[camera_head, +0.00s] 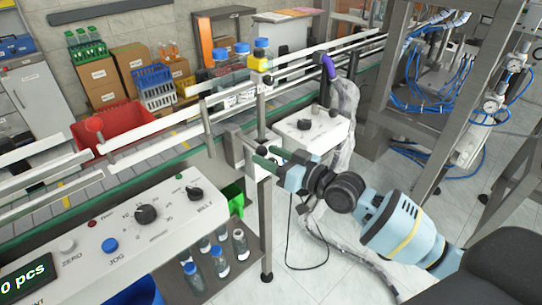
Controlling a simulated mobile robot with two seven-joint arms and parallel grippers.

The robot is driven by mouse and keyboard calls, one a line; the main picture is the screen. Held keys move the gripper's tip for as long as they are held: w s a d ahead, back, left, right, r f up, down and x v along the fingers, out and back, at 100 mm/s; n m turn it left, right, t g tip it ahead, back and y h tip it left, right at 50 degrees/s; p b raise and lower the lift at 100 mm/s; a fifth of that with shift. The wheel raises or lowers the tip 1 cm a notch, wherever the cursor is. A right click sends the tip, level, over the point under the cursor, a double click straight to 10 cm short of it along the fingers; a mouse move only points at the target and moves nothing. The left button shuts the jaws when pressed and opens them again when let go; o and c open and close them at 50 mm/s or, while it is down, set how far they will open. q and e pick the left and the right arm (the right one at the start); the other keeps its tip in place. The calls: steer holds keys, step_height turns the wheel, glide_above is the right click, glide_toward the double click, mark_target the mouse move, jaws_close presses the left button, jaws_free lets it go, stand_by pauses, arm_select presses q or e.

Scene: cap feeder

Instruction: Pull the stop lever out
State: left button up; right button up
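My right gripper (267,155) reaches in from the lower right, its two green fingers spaced apart beside the metal bracket (236,146) at the conveyor's near side. I see nothing held between them, though the view is small. My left gripper is not in view.
The conveyor (165,140) with its rails runs behind, carrying blue-capped bottles (221,70). A control panel (130,222) with knobs stands at the lower left, and a white box with a knob (318,130) behind my gripper. Bottles stand on a shelf (225,283) below.

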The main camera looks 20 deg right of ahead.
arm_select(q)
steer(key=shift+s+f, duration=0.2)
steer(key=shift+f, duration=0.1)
arm_select(e)
steer(key=v, duration=0.7)
steer(key=shift+s+d, duration=0.25)
steer(key=shift+s, duration=0.05)
steer(key=s+a+f+m+g+h+p, duration=0.1)
steer(key=s+a+f+h, duration=0.1)
steer(key=s+f, duration=0.65)
steer(key=s+a+f+m+g+h+p, duration=0.1)
steer(key=s+f+g+h, duration=0.1)
steer(key=s+f, duration=0.65)
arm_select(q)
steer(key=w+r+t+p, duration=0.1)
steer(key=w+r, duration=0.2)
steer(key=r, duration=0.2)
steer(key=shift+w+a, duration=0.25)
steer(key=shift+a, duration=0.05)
arm_select(e)
steer(key=s+a+f+g+h, duration=0.2)
steer(key=s+f+g+h, duration=0.1)
steer(key=s+f, duration=0.8)
steer(key=s, duration=0.5)
steer(key=shift+f+g, duration=0.3)
steer(key=shift+f, duration=0.1)
